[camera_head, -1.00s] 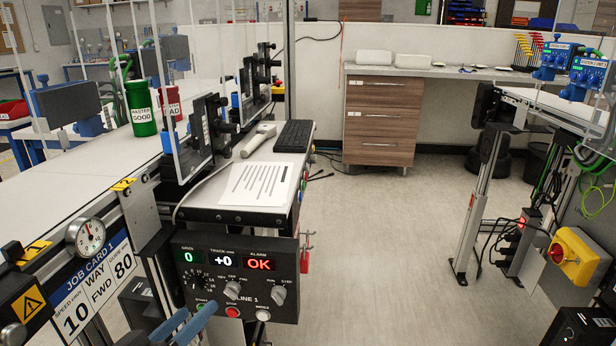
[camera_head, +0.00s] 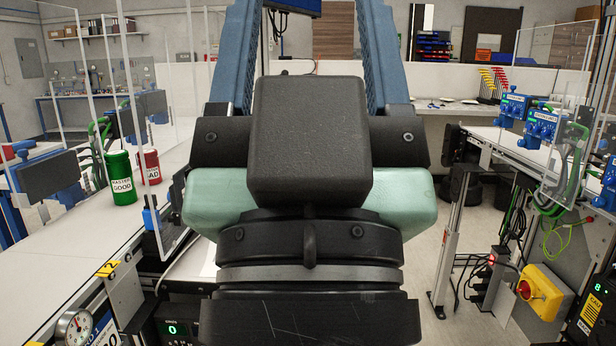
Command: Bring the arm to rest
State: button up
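My gripper (camera_head: 308,35) fills the middle of the head view, close to the camera. Its two ridged blue fingers stand wide apart and run up past the top edge, so their tips are out of frame. No object shows between the visible parts of the fingers. A black block, pale green side parts and a round black wrist sit below them. My gripper hides much of the bench behind it.
A green can (camera_head: 122,178) and a red can (camera_head: 149,167) stand on the left conveyor (camera_head: 62,240) by clear panels. A yellow switch box (camera_head: 539,296) is at the lower right. Some open floor shows right of my arm.

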notch_tip(320, 180, up, 18)
jog(key=p, duration=1.5)
jog(key=shift+p, duration=0.4)
